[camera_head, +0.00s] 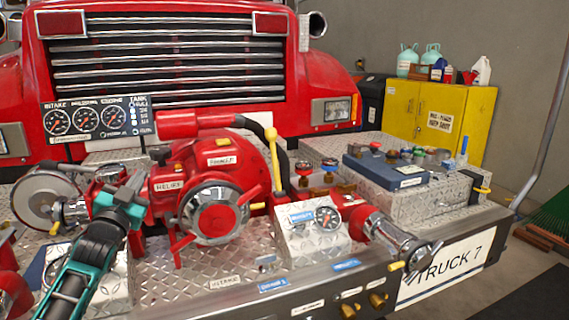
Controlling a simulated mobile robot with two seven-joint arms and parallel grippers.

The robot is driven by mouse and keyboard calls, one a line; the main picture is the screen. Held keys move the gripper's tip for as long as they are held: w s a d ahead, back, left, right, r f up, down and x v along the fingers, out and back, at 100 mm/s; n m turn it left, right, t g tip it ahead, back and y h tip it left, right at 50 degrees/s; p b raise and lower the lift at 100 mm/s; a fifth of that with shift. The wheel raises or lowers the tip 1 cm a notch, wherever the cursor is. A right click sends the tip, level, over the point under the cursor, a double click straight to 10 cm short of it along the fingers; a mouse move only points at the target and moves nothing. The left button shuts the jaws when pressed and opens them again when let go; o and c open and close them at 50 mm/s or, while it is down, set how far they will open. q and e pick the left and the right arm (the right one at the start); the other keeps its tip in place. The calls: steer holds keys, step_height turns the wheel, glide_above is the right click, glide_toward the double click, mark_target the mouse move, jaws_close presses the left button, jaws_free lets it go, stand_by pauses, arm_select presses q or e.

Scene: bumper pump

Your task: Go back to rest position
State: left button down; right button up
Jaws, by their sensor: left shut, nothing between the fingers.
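My left gripper (135,187), teal and black, reaches in from the lower left on its arm. It is shut with nothing seen between its fingers. It is in front of the red valve parts at the left of the red bumper pump (215,190). I cannot tell whether it touches them. The pump has a round silver-rimmed cap at its front and a lever with a yellow knob (271,134). My right gripper is not in view.
A gauge panel (98,120) stands behind the gripper. A silver hose outlet (400,240) sticks out at the right of the diamond-plate bumper (215,290). The red truck grille (170,70) rises behind. A yellow cabinet (437,110) stands at the back right.

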arm_select(q)
step_height(320, 180, down, 6)
steer(key=a+n+g+y, duration=0.2)
steer(key=n+g, duration=0.1)
steer(key=g, duration=0.1)
steer(key=s+d+f+g+h, duration=0.1)
steer(key=s+d+f, duration=0.35)
steer(key=f, duration=0.45)
steer(key=s+d+f+g+h, duration=0.1)
steer(key=s+d+f+g, duration=0.15)
steer(key=s+f, duration=0.45)
steer(key=s+d+f+g, duration=0.1)
steer(key=s+d+f, duration=0.2)
steer(key=s, duration=0.5)
steer(key=s+d+f+g+h, duration=0.1)
steer(key=s+d+f, duration=0.2)
steer(key=s+f, duration=0.3)
steer(key=s+d+f+g, duration=0.1)
steer(key=s+d+f, duration=0.3)
steer(key=s, duration=0.7)
steer(key=shift+f+h, duration=0.3)
steer(key=shift+f, duration=0.05)
steer(key=shift+s, duration=0.1)
